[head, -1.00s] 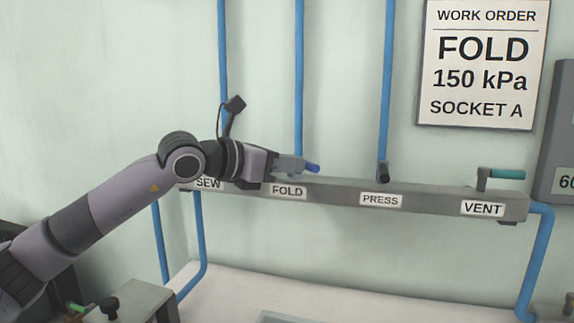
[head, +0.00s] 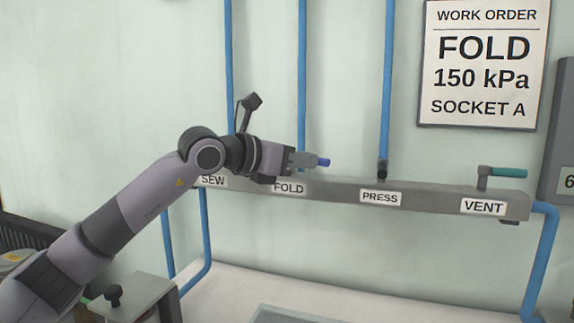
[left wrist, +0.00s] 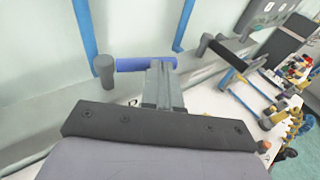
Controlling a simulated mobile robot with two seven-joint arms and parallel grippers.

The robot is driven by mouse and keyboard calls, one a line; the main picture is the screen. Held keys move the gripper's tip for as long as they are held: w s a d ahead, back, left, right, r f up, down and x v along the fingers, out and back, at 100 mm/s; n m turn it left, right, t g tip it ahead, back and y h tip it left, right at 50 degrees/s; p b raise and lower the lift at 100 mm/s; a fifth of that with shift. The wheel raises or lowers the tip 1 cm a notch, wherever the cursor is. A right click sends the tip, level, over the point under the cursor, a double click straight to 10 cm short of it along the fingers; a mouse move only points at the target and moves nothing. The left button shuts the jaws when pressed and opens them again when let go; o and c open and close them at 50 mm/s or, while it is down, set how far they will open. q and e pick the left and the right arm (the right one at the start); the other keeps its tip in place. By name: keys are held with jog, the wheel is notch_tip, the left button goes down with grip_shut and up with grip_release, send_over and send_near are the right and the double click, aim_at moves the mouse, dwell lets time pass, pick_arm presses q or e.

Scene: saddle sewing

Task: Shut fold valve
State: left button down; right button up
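The fold valve's blue handle (head: 323,162) sits above the FOLD label (head: 289,188) on the grey manifold bar; in the head view only its end shows past my fingers. In the left wrist view the blue handle (left wrist: 146,64) runs right from its grey post (left wrist: 104,70). My left gripper (head: 307,159) is at the handle. In the left wrist view its fingers (left wrist: 161,82) reach up to the handle's right part and overlap it. Whether they clamp it or only touch it is unclear. My right gripper is in neither view.
The PRESS valve (head: 382,169) and the teal VENT handle (head: 508,173) stand on the manifold bar (head: 440,194) to the right. Blue pipes (head: 386,80) rise up the wall. A work order sign (head: 479,65) reads FOLD, 150 kPa, SOCKET A. A pale worktop (head: 230,290) lies below.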

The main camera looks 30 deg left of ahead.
pick_arm(q)
jog(key=shift+w+d+b, duration=0.3)
jog(key=shift+w+d, duration=0.35)
jog(key=shift+w, duration=0.35)
dwell(0.4)
